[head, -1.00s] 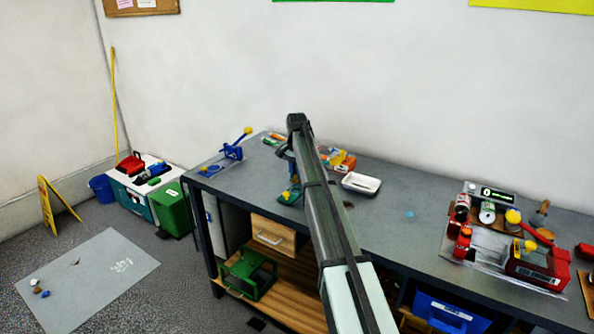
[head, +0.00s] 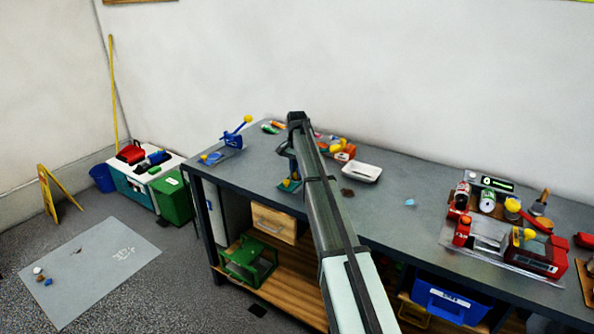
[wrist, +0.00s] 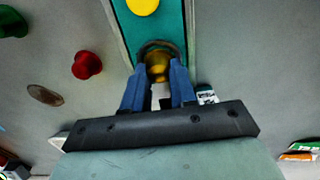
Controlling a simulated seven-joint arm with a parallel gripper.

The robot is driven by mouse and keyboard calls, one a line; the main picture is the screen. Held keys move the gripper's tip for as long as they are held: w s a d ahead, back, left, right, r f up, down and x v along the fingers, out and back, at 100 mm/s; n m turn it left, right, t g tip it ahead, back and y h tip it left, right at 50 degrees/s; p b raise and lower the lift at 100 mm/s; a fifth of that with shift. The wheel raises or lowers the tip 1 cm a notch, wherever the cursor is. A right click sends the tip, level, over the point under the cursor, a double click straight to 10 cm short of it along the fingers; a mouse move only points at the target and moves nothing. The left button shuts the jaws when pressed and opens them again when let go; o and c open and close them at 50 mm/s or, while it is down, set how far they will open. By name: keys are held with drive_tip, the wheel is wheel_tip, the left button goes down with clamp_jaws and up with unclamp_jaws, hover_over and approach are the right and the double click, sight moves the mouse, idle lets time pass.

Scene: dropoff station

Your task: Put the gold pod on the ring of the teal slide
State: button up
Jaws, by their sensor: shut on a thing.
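The teal slide (wrist: 174,25) runs up the middle of the wrist view, with a yellow round part (wrist: 143,4) near its far end. The gold pod (wrist: 158,72) sits between the blue fingertips of my gripper (wrist: 157,78), which is shut on it. The dark ring (wrist: 158,44) shows as an arc just beyond the pod, over the slide. I cannot tell whether the pod rests on the ring or is held just above it. In the head view the slide (head: 289,185) is small at the bench's front edge, partly hidden by my arm.
In the wrist view a red knob (wrist: 87,65) and a brown oval patch (wrist: 44,95) lie left of the slide. In the head view a white tray (head: 361,172) stands right of my arm, and a blue lever device (head: 234,138) stands at the bench's left end.

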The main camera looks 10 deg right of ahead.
idle(0.4)
drive_tip(key=o, duration=0.8)
drive_tip(key=shift+o, duration=0.2)
drive_tip(key=shift+r, duration=0.1)
drive_tip(key=shift+r, duration=3.45)
